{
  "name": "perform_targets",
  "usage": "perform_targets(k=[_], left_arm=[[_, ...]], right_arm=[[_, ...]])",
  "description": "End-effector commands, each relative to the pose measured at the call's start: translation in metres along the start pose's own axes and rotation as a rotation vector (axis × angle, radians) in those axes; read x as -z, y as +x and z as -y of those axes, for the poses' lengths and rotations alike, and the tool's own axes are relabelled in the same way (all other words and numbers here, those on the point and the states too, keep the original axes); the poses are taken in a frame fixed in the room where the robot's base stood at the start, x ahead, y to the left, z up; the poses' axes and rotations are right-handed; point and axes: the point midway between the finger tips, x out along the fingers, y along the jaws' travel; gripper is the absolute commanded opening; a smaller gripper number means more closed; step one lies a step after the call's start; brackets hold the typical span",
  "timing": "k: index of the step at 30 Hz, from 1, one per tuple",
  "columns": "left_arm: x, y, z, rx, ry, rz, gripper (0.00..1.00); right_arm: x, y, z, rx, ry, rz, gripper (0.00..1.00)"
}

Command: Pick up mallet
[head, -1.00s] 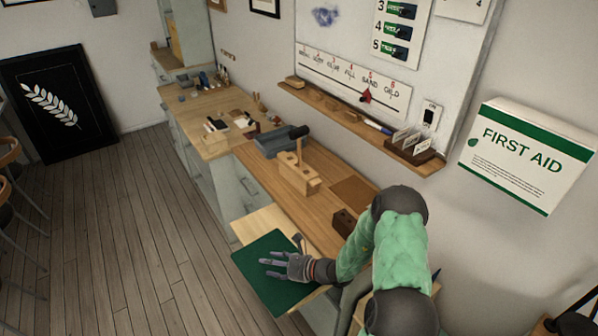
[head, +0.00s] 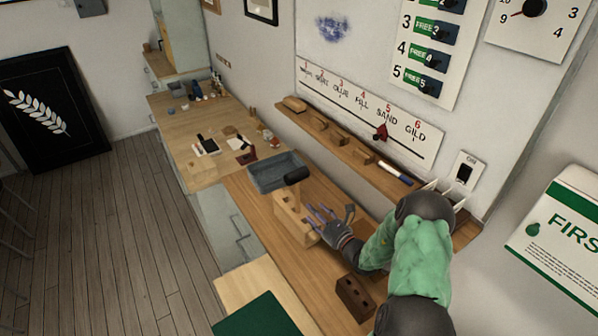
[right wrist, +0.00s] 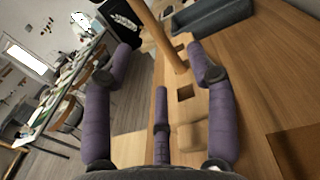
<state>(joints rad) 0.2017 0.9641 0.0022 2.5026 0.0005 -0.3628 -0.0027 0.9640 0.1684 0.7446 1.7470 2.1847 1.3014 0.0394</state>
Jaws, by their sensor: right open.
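The mallet (head: 297,174) has a black head and a pale wooden handle. It stands upright, head up, in a wooden block with holes (head: 292,222) on the bench. In the right wrist view the handle (right wrist: 160,37) rises from a hole in the block (right wrist: 192,112), and its head is out of view. My right gripper (head: 324,215) is open and empty, just right of the block. In the right wrist view its purple fingers (right wrist: 163,58) are spread, with the handle showing between them; I cannot tell if they touch it. My left gripper is not in view.
A grey tray (head: 262,179) lies behind the mallet. A dark brown block with holes (head: 354,296) stands nearer on the bench (head: 300,278). A wall shelf (head: 330,140) with several wooden blocks runs along the right. A green mat (head: 257,318) is at the front.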

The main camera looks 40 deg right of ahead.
Motion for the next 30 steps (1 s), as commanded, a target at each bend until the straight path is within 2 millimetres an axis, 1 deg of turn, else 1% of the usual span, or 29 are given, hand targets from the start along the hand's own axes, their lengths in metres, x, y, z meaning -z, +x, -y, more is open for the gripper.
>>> perform_targets(k=[2,10,12,20,26,30], left_arm=[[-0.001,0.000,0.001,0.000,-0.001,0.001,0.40],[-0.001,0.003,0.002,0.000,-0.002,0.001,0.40],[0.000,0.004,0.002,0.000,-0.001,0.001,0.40],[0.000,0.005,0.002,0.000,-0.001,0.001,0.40],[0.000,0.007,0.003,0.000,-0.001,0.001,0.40],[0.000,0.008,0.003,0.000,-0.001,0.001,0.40]], right_arm=[[0.000,0.005,-0.001,-0.002,-0.001,0.001,0.57],[0.000,0.044,-0.002,-0.003,-0.001,0.000,0.57],[-0.001,0.051,-0.002,-0.003,-0.002,0.001,0.57],[-0.003,0.063,-0.003,-0.002,0.000,0.000,0.57],[-0.010,0.089,-0.009,-0.005,-0.001,0.002,0.57],[-0.009,0.105,-0.008,-0.003,-0.001,0.000,0.57]])
